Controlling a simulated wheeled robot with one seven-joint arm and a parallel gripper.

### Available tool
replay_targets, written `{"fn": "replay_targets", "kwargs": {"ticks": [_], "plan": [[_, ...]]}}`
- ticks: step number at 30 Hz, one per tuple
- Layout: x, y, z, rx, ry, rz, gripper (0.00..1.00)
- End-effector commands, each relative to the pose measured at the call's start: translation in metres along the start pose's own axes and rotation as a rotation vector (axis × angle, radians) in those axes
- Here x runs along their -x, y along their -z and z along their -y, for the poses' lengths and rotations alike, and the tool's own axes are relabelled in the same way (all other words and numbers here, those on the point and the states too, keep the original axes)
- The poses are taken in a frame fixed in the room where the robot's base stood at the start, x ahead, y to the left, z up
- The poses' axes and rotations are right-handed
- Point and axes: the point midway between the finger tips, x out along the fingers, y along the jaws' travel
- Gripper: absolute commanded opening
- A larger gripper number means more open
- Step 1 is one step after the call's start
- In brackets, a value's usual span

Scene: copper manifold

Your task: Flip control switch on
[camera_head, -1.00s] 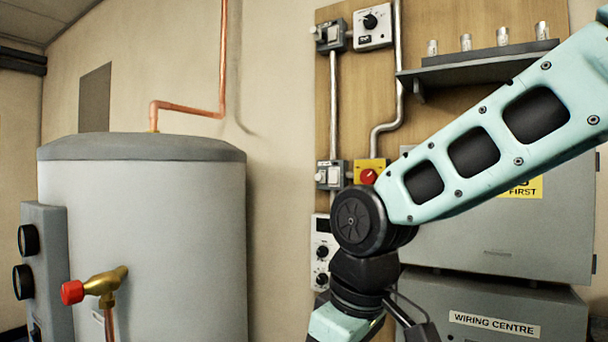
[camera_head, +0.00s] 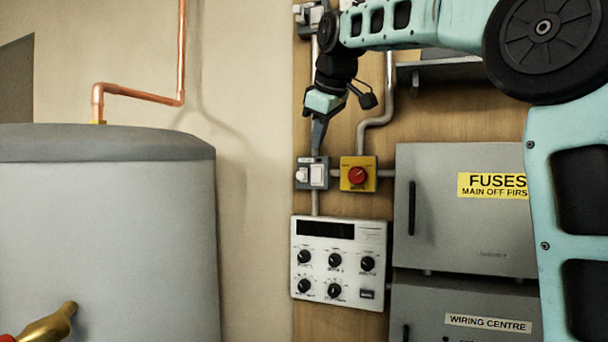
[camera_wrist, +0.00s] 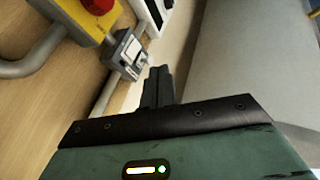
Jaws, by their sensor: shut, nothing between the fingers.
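A grey switch box (camera_head: 303,174) with white rockers and a small unreadable label is on the wooden board, left of a yellow box. It also shows in the wrist view (camera_wrist: 125,53), just beyond and left of my fingertips. I cannot tell whether its rocker is on or off. A second, similar switch box (camera_head: 303,17) is higher up, partly cut off by the frame. My gripper (camera_head: 317,148) is shut and empty, pointing down just above the lower switch box. Its dark fingers also show in the wrist view (camera_wrist: 158,88). I cannot tell whether they touch the box.
The yellow box (camera_head: 345,184) with a red rotary knob (camera_head: 358,175) sits close right of the switch. A white knob panel (camera_head: 340,250) is below. Grey fuse cabinets (camera_head: 460,225) stand to the right. A tank (camera_head: 110,230) with copper pipe (camera_head: 140,94) stands left.

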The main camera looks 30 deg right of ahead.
Motion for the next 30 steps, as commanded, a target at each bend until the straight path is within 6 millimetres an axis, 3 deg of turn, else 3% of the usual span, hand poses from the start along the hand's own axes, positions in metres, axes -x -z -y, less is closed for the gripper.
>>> {"fn": "replay_targets", "kwargs": {"ticks": [11, 25, 30], "plan": [[-0.01, 0.0, 0.001, 0.0, 0.003, 0.002, 0.0], [-0.099, 0.001, 0.001, 0.0, 0.005, 0.004, 0.0], [-0.112, 0.0, -0.021, -0.003, 0.002, 0.002, 0.0]]}}
